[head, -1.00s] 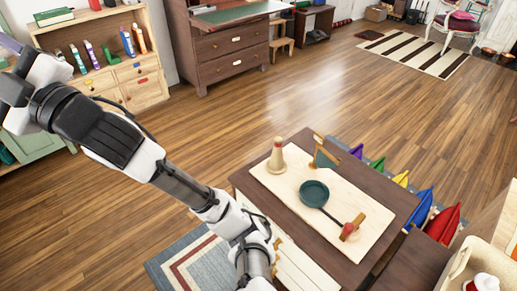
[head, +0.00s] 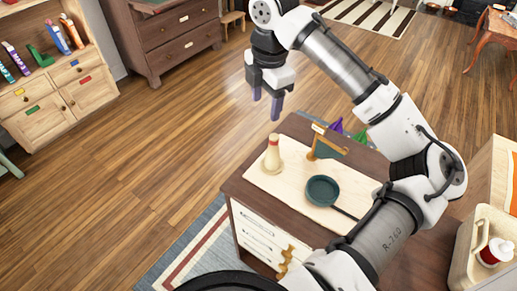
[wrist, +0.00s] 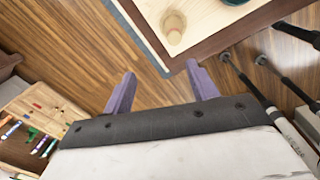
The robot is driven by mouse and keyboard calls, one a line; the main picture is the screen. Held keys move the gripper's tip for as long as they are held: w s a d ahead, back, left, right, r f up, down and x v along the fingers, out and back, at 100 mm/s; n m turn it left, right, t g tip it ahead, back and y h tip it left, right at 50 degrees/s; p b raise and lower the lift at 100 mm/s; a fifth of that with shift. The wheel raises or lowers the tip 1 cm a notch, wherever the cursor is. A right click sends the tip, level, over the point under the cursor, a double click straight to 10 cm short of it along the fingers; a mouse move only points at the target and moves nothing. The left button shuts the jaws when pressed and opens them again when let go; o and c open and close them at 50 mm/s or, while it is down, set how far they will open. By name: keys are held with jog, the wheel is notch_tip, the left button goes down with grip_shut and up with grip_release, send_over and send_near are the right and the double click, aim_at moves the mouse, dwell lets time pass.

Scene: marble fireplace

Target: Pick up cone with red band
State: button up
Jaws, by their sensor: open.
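The cone with red band (head: 272,155) stands upright on a pale board on the small dark-topped cabinet. It is cream coloured, with a reddish band near its top. In the wrist view the cone (wrist: 174,27) shows from above near the top edge, beyond my fingers. My gripper (head: 266,108) points down with its purple fingers apart and empty. It hangs above and beyond the cone in the head view, not touching it. In the wrist view the gripper's two fingers (wrist: 160,84) have only floor and the cabinet's edge between them.
A dark green pan (head: 322,191) lies right of the cone on the board (head: 283,191). A wooden stand with a green panel (head: 327,146) is close behind it. A cream tray (head: 463,262) with a red-and-white item stands at the right. Open floor lies left of the cabinet.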

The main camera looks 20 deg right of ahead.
aim_at(274, 144)
jog(key=shift+s+d+f+g, duration=0.2)
jog(key=shift+s+d, duration=0.15)
jog(key=shift+d, duration=0.2)
jog(key=shift+s+d+f+g, duration=0.1)
jog(key=shift+s+d+g, duration=0.1)
jog(key=shift+s+d, duration=0.25)
notch_tip(274, 144, down, 8)
jog(key=shift+r, duration=0.15)
jog(key=shift+f, duration=2.7)
jog(key=c, duration=1.1)
jog(key=shift+r, duration=0.1)
